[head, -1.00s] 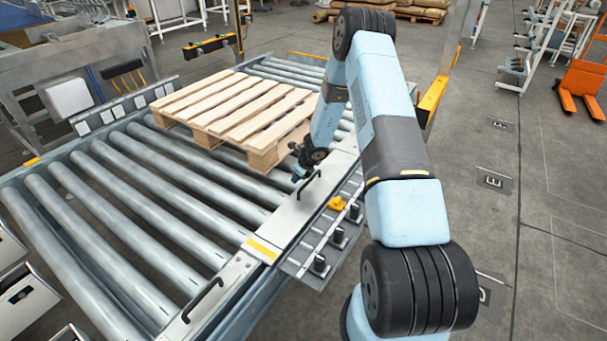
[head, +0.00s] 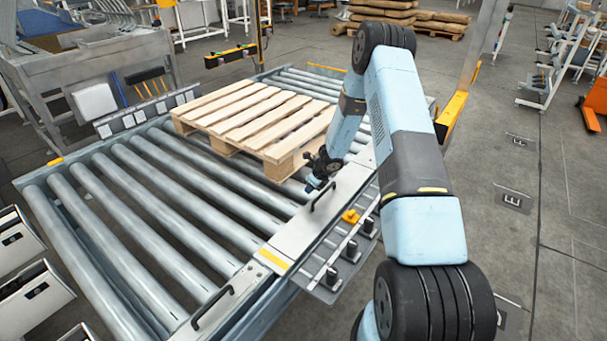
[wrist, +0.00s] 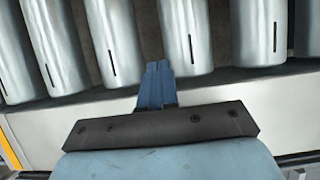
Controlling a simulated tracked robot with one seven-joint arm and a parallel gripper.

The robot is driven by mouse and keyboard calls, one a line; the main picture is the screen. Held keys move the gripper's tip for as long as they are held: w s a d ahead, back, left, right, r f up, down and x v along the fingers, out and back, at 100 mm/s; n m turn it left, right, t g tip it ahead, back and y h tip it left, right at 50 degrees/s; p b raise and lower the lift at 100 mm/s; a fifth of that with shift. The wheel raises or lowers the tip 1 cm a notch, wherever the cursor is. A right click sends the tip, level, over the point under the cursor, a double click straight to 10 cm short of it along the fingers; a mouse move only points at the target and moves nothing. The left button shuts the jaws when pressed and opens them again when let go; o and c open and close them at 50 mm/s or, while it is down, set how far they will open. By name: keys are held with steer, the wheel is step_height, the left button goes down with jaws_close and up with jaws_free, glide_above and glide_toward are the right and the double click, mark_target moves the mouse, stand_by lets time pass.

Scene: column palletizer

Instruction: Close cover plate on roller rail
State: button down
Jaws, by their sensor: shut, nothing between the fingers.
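The pale cover plate (head: 292,238) with a black bar handle (head: 325,192) lies along the right side rail of the roller conveyor. It looks flat, but I cannot tell if it is fully seated. My gripper (head: 312,186) is just left of the handle, over the roller ends and the plate's inner edge. In the wrist view, my shut, empty blue fingers (wrist: 156,82) point toward the rollers (wrist: 185,38), with a pale rail surface (wrist: 225,103) beneath. Contact with the plate cannot be told.
A wooden pallet (head: 258,122) sits on the rollers close behind my gripper. A side panel with black knobs (head: 351,250) and a yellow part (head: 350,216) lies right of the plate. Another handle (head: 212,306) is on the nearer rail. The near rollers (head: 150,210) are bare.

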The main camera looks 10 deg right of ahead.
steer(key=w+a+r, duration=0.4)
steer(key=w+r, duration=0.1)
steer(key=r, duration=0.5)
steer(key=s+a+r+n, duration=0.1)
steer(key=s+r+n, duration=0.2)
steer(key=r, duration=0.6)
steer(key=s+r+n, duration=0.3)
steer(key=r, duration=0.5)
steer(key=s+a+r+n, duration=0.1)
steer(key=s+r+n, duration=0.3)
steer(key=r, duration=0.5)
steer(key=s+d+r+n+t, duration=0.1)
steer(key=s+r+n, duration=0.6)
steer(key=s, duration=0.5)
steer(key=s+d+r+n, duration=0.1)
steer(key=s+r+n, duration=0.3)
steer(key=s+r, duration=0.65)
steer(key=s+d+n+h, duration=0.3)
steer(key=s+n, duration=0.4)
steer(key=s, duration=1)
steer(key=shift+s+d+t, duration=0.3)
steer(key=shift+t, duration=0.1)
